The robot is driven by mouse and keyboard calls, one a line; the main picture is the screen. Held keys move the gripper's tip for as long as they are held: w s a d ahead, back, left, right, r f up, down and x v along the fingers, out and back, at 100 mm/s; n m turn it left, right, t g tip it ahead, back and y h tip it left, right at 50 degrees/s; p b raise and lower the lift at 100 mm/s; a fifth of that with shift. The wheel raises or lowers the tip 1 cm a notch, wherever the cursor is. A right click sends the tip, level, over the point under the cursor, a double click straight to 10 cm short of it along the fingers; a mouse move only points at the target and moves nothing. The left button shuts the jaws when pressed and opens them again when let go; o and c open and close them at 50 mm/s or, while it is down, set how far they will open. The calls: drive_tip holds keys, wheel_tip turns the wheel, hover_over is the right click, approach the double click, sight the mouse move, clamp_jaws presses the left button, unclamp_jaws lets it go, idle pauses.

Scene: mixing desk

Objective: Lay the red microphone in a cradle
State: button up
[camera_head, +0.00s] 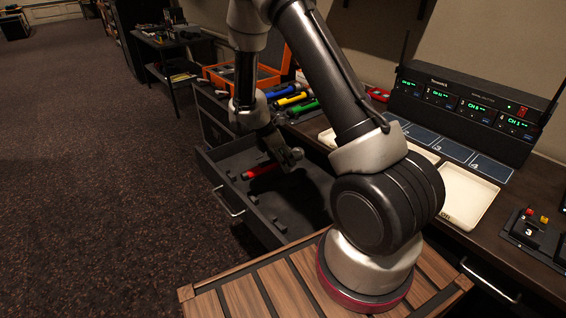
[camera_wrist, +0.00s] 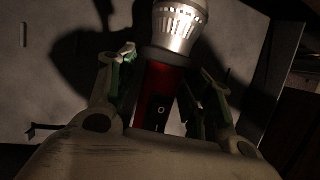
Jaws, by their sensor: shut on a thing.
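The red microphone (camera_head: 262,171) is low inside the open drawer in the head view, with its red body showing left of my gripper (camera_head: 283,160). In the wrist view the red microphone (camera_wrist: 161,85) has a silver head (camera_wrist: 180,25) at the top and a small dark switch plate. My gripper (camera_wrist: 163,78) is shut around its body, one finger on each side. Small dark cradle blocks (camera_head: 252,198) stand on the drawer floor. I cannot tell whether the microphone touches a cradle or hangs just above it.
The grey drawer (camera_head: 222,185) has raised walls around my gripper. On the desk, blue, yellow and green microphones (camera_head: 288,99) lie by an orange case (camera_head: 217,75). A receiver rack (camera_head: 462,105) and a cream tray (camera_head: 466,196) stand to the right.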

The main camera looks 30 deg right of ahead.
sight(286, 184)
drive_tip(key=shift+s+a+f+n, duration=0.2)
drive_tip(key=shift+f+n, duration=0.15)
drive_tip(key=shift+n, duration=0.15)
drive_tip(key=shift+f, duration=0.25)
drive_tip(key=shift+w+a+f, duration=0.1)
drive_tip(key=shift+f, duration=2.7)
drive_tip(key=shift+t, duration=0.4)
drive_tip(key=shift+f, duration=0.55)
drive_tip(key=o, duration=1.7)
drive_tip(key=shift+o, duration=0.2)
